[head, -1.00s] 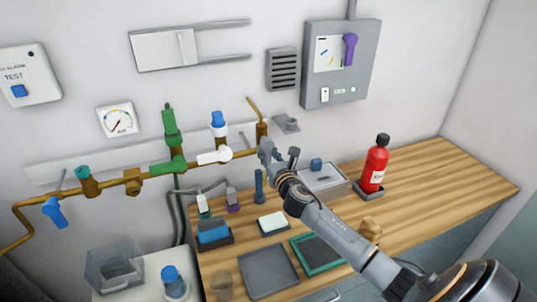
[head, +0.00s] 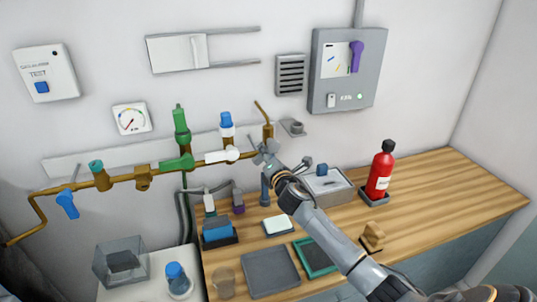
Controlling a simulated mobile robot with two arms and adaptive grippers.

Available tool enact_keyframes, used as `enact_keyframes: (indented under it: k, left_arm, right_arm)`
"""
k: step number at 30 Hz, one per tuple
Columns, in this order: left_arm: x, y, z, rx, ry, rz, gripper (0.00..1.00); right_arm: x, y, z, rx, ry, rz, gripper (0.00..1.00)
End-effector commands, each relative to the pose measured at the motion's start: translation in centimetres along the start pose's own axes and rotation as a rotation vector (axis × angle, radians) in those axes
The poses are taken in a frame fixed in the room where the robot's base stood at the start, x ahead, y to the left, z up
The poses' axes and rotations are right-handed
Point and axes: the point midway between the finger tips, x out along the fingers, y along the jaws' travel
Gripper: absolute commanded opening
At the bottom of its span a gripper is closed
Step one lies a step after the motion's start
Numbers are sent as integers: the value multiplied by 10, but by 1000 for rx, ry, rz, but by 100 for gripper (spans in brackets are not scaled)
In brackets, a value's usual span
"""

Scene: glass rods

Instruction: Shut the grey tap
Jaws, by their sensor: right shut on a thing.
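The brown pipe (head: 120,180) runs along the wall and carries several taps with blue, green and white handles. My right gripper (head: 267,151) is at the pipe's right end, just below a brown upright fitting (head: 268,131). It is shut on a small grey piece there, which appears to be the grey tap. The fingers hide most of this piece, so I cannot tell how its handle is turned. My left gripper is not in view.
A grey wall bracket (head: 294,127) is just right. Below are a grey box (head: 328,188), a red extinguisher (head: 381,174) and trays (head: 270,272). The right worktop (head: 450,190) is clear.

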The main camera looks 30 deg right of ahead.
Motion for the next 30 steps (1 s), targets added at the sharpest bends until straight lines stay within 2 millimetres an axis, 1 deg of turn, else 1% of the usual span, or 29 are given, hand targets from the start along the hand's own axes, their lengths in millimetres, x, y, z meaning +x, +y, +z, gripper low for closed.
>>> enact_keyframes:
  k: [6, 15, 22, 30]
  left_arm:
    - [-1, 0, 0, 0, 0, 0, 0]
    - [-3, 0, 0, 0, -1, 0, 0]
    - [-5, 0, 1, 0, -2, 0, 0]
    - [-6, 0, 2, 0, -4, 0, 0]
  right_arm:
    - [0, 6, 1, 207, -1, -1, 0]
    - [0, 13, 3, 465, -1, -1, 0]
    - [0, 16, 5, 604, -1, 0, 0]
    - [0, 18, 7, 686, -1, 0, 0]
